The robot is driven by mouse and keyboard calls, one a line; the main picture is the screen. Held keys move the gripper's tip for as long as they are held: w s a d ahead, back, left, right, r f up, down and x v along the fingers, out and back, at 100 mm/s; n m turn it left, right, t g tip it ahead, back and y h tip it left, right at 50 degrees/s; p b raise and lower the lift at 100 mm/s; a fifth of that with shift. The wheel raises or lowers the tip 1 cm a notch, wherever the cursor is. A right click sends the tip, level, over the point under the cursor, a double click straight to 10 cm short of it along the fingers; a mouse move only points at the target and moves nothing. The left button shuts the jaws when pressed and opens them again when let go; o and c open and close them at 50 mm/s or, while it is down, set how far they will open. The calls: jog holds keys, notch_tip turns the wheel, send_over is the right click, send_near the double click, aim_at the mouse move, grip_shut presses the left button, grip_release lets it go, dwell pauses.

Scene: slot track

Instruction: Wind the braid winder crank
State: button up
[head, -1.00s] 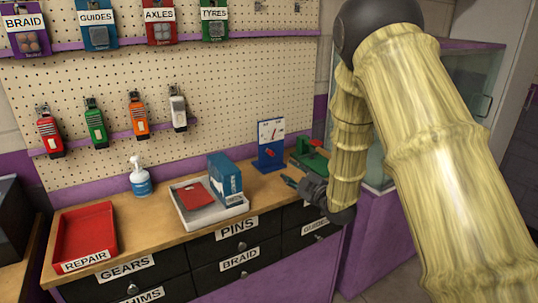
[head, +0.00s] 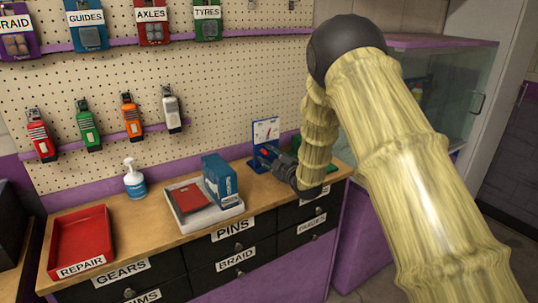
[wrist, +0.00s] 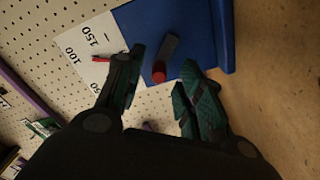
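The braid winder is a blue upright stand (head: 257,158) on the wooden counter, with a white scale card (head: 266,130) on its upper part. In the wrist view, its blue face (wrist: 200,25) carries a short grey crank arm (wrist: 170,47) with a red knob (wrist: 159,72). A red pointer (wrist: 101,58) lies over the card's printed numbers. My gripper (wrist: 163,60) is open, with its two dark green fingers on either side of the crank in this view. Whether they touch the knob I cannot tell. In the head view, my gripper (head: 272,155) overlaps the stand's lower right part.
A grey tray (head: 205,219) holding a red item and a blue box (head: 220,180) stands left of the winder. A pump bottle (head: 134,182) and red repair tray (head: 80,240) are farther left. A pegboard (head: 215,85) rises behind; a glass case (head: 440,95) is at right.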

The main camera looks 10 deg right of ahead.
jog(key=shift+w, duration=0.25)
jog(key=shift+c, duration=0.3)
grip_shut()
jog(key=shift+m, duration=0.4)
jog(key=m, duration=0.2)
jog(key=d+m+b, duration=0.1)
jog(key=m, duration=0.1)
jog(key=shift+w+d+r, duration=0.1)
jog(key=shift+w+r, duration=0.1)
jog(key=shift+r, duration=0.1)
jog(key=shift+w+d+m+b, duration=0.1)
jog(key=shift+d+m+b, duration=0.15)
jog(key=shift+m, duration=0.75)
jog(key=shift+d+m+b, duration=0.15)
jog(key=shift+m+b, duration=0.05)
jog(key=shift+m, duration=0.8)
